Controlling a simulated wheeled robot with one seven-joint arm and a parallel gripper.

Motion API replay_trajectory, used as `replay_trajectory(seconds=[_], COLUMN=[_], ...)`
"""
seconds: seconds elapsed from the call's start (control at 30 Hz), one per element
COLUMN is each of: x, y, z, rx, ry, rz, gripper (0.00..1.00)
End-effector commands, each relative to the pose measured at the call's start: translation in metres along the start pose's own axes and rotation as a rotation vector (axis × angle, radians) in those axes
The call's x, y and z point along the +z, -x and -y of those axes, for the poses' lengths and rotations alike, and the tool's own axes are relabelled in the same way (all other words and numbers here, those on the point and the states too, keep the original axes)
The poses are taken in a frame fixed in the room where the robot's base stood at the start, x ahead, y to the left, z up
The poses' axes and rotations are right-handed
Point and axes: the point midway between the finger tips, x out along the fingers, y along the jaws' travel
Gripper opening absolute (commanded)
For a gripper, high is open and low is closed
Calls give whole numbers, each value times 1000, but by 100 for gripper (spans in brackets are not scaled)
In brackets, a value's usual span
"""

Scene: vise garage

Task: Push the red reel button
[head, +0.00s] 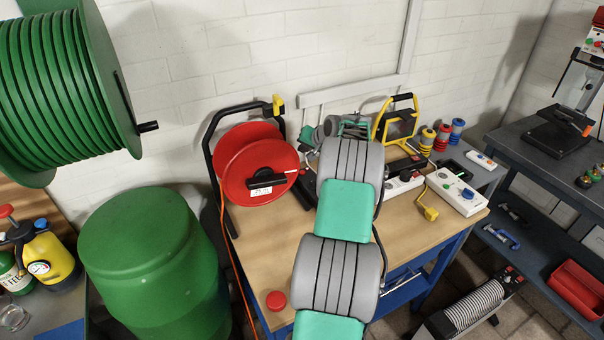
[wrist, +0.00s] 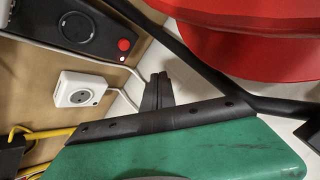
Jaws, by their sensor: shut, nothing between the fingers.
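The red cable reel (head: 235,165) stands on the wooden workbench in a black tubular frame, left of my arm in the head view. Its red drum (wrist: 265,45) fills the upper right of the wrist view. A small round red button (wrist: 123,44) sits on the end of a black box (wrist: 75,28) at the upper left of the wrist view. My gripper (wrist: 162,76) is shut and empty, below and right of that button and apart from it in the picture. In the head view my arm hides the fingertips. A separate red disc (head: 275,300) lies at the bench's front edge.
The black frame tube (wrist: 200,65) runs close beside my fingers. A white socket box (wrist: 86,90) and cables lie nearby. A yellow work lamp (head: 397,122) and white power strips (head: 455,193) occupy the bench's right side. A green barrel (head: 140,250) stands left.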

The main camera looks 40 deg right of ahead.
Motion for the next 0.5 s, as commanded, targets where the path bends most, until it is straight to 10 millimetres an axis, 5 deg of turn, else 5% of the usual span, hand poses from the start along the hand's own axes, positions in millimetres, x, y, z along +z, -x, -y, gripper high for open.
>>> replay_trajectory(seconds=[0.5], x=[37], y=[-51], z=[-36], rx=[0], ry=[0], rz=[0], gripper=[0])
